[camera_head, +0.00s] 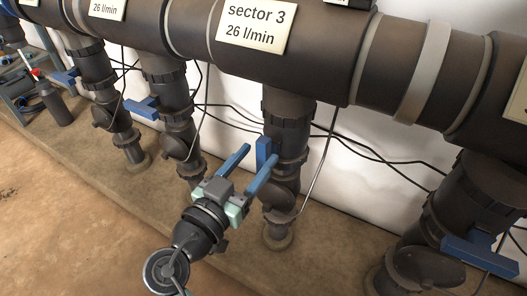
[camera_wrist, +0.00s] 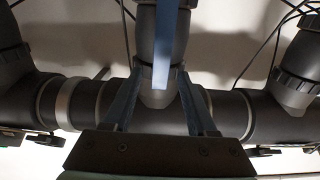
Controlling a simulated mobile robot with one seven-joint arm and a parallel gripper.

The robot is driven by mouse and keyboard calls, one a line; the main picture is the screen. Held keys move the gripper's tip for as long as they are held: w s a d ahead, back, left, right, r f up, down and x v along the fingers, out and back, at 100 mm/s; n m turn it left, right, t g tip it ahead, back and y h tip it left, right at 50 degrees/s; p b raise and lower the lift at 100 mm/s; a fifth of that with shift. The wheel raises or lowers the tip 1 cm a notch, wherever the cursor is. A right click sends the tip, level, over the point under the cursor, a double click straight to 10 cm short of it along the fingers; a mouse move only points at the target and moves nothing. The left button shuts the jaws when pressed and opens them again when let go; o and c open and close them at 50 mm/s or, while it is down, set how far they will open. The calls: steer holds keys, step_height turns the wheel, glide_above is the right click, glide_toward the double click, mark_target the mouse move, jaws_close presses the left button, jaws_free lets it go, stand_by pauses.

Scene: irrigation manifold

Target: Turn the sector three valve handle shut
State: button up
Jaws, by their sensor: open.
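The sector 3 label (camera_head: 255,22) is on the thick dark main pipe. Below it, a vertical branch pipe carries the sector three valve (camera_head: 285,182) with a flat blue handle (camera_head: 263,149). The handle stands upright in the head view, along its branch pipe. My gripper (camera_head: 261,154) is open in front of this valve, its two blue fingers apart and pointing at the handle. In the wrist view the handle (camera_wrist: 162,45) shows as a blue bar between the fingers of my gripper (camera_wrist: 159,68), with a gap on both sides. I cannot tell how deep it sits between them.
Neighbouring branches carry blue handles at left (camera_head: 142,108), far left (camera_head: 65,76) and right (camera_head: 480,255); these stick out sideways. Thin black cables (camera_head: 375,155) hang along the white wall behind. A dark bottle (camera_head: 55,105) stands at far left. The brown floor at lower left is clear.

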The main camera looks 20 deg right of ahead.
mark_target(260, 152)
steer(key=shift+b+x, duration=0.3)
steer(key=shift+x, duration=1.5)
jaws_close()
